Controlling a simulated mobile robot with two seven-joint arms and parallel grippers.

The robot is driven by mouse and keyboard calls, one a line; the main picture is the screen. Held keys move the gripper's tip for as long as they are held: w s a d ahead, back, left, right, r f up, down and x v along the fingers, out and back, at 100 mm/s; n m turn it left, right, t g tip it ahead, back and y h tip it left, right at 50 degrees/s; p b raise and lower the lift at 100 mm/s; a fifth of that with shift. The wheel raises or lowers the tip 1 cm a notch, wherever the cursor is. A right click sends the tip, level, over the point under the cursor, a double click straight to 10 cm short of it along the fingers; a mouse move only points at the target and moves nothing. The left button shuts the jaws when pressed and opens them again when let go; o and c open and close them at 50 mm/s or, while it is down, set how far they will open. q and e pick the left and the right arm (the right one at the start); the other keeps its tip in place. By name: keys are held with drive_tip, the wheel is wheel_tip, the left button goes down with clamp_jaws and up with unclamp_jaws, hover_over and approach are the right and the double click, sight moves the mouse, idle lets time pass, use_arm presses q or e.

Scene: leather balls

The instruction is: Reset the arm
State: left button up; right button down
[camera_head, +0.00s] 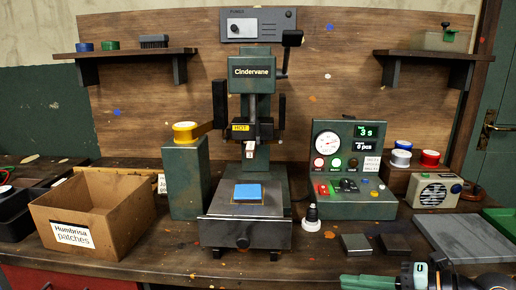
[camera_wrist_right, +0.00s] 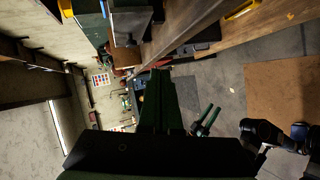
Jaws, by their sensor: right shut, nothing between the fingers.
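My right gripper (camera_head: 362,283) is low at the bottom edge of the head view, right of centre, in front of the workbench (camera_head: 180,262). Its green fingers point left, and its arm comes in from the bottom right. In the right wrist view its dark green fingers (camera_wrist_right: 160,95) are together with nothing between them. It is apart from the things on the bench. My left gripper does not show in the head view.
A Cindervane press (camera_head: 250,75) stands mid-bench with a blue patch (camera_head: 248,191) on its plate. A cardboard box (camera_head: 135,212) is left. A control box (camera_head: 378,208), two metal blocks (camera_head: 356,244) and a grey slab (camera_head: 452,238) are right, near my arm.

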wheel_tip(320, 180, down, 14)
drive_tip(key=s+a+m+t+h, duration=0.1)
drive_tip(key=m+t+h, duration=0.6)
drive_tip(key=m, duration=1.1)
drive_tip(key=s+a+f+m+g+h, duration=0.1)
drive_tip(key=s+a+f+m+g, duration=0.2)
drive_tip(key=s+f, duration=0.4)
drive_tip(key=s+a+f+m+g, duration=0.2)
drive_tip(key=s+f+m, duration=0.25)
drive_tip(key=f, duration=0.45)
use_arm(q)
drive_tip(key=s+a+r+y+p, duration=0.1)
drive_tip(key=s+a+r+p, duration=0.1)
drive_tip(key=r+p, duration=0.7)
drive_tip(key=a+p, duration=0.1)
drive_tip(key=p, duration=0.3)
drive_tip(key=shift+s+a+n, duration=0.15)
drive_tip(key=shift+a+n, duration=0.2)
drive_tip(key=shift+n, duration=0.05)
use_arm(e)
drive_tip(key=s+d+r+h, duration=0.1)
drive_tip(key=s+d+r, duration=0.1)
drive_tip(key=r, duration=0.6)
drive_tip(key=shift+s+d+r+g, duration=0.15)
drive_tip(key=shift+s+r+g, duration=0.15)
drive_tip(key=shift+s, duration=0.6)
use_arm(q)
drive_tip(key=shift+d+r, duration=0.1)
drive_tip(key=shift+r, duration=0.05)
